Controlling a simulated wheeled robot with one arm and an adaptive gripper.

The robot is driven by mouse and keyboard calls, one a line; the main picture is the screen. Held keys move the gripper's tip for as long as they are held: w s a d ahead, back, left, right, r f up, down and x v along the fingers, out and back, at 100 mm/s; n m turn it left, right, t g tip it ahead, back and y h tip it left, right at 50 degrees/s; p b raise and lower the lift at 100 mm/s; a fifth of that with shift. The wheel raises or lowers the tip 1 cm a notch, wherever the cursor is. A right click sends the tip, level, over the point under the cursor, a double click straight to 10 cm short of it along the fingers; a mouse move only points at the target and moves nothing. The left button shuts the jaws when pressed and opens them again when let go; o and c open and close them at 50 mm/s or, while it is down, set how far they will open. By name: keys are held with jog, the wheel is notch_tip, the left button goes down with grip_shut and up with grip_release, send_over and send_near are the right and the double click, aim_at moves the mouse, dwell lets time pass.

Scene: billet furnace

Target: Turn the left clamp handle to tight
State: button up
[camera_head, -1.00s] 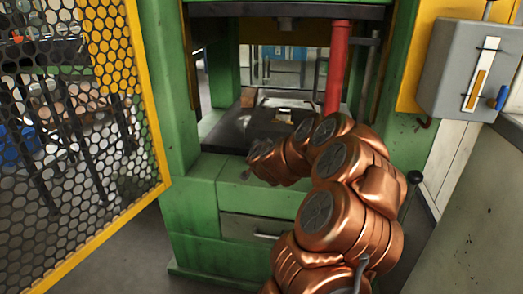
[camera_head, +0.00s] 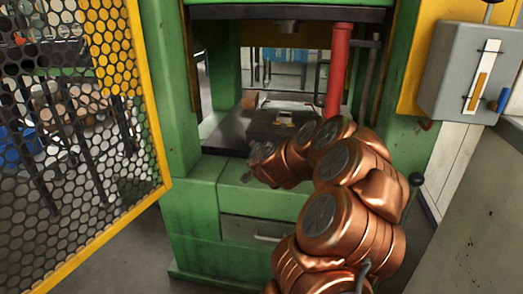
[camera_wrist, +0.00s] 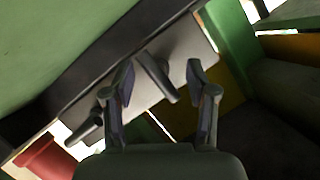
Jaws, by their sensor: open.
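In the wrist view, my gripper (camera_wrist: 162,70) is open, with one finger on each side of a dark bar-shaped handle (camera_wrist: 156,72). This looks like the left clamp handle, as it is farther from the red column. I cannot tell whether the fingers touch it. A second dark handle (camera_wrist: 88,126) shows at lower left, outside the fingers. In the head view, my gripper (camera_head: 249,177) is small and dark at the front edge of the press table (camera_head: 228,132). The handles cannot be made out there.
The green press frame (camera_head: 175,90) stands around the table. A red column (camera_head: 337,70) rises at the table's right and also shows in the wrist view (camera_wrist: 42,158). A yellow mesh guard (camera_head: 150,110) is at left, and a grey control box (camera_head: 450,70) at right.

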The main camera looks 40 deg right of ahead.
jog(key=v, duration=1.1)
jog(key=shift+s+a+r, duration=0.15)
jog(key=shift+s+a, duration=0.05)
jog(key=shift+a, duration=0.1)
dwell(0.3)
